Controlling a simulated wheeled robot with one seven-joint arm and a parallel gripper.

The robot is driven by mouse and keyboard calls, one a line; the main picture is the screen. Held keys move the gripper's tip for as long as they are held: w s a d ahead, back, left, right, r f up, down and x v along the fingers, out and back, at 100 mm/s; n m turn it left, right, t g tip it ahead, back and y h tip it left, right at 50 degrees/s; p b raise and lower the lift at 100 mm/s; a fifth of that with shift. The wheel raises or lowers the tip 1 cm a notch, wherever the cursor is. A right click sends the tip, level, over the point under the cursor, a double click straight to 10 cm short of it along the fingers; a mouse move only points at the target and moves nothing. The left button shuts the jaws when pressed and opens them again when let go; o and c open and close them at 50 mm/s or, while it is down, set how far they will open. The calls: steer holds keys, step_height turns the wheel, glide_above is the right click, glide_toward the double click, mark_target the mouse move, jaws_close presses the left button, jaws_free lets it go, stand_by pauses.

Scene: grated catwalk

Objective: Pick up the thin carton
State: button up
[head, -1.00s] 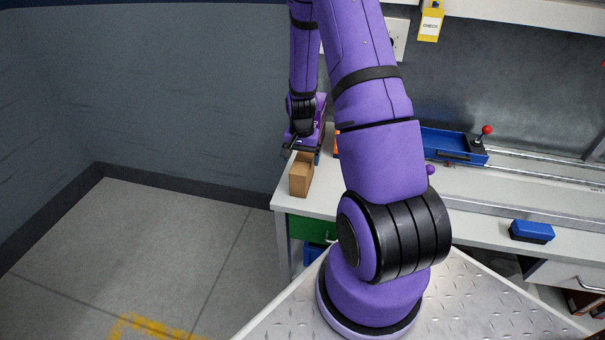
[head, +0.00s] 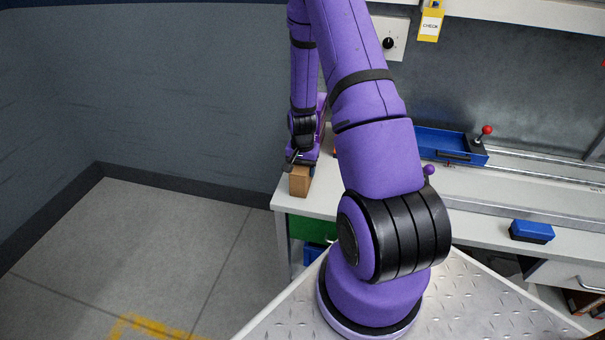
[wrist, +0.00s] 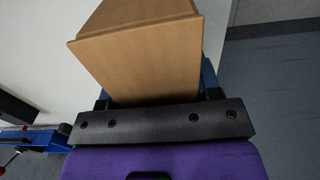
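The thin carton (head: 300,182) is a plain brown box standing upright at the left end of the white workbench. My gripper (head: 303,164) is at the top of the carton and hides its upper part in the head view. In the wrist view the carton (wrist: 145,60) fills the upper middle, its near end partly hidden behind the dark bar of my gripper (wrist: 157,97). The fingers show only in small part, spread apart at either side of the carton. I see no clear sign of them pressing on it.
The white workbench (head: 480,198) runs to the right, with a blue tray (head: 445,145), a red-knobbed lever (head: 484,133) and a blue block (head: 532,231) on it. A green bin (head: 308,229) is below. Open floor (head: 140,250) lies left. A wall stands behind.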

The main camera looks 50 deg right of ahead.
steer(key=shift+c, duration=1.4)
steer(key=shift+r, duration=0.15)
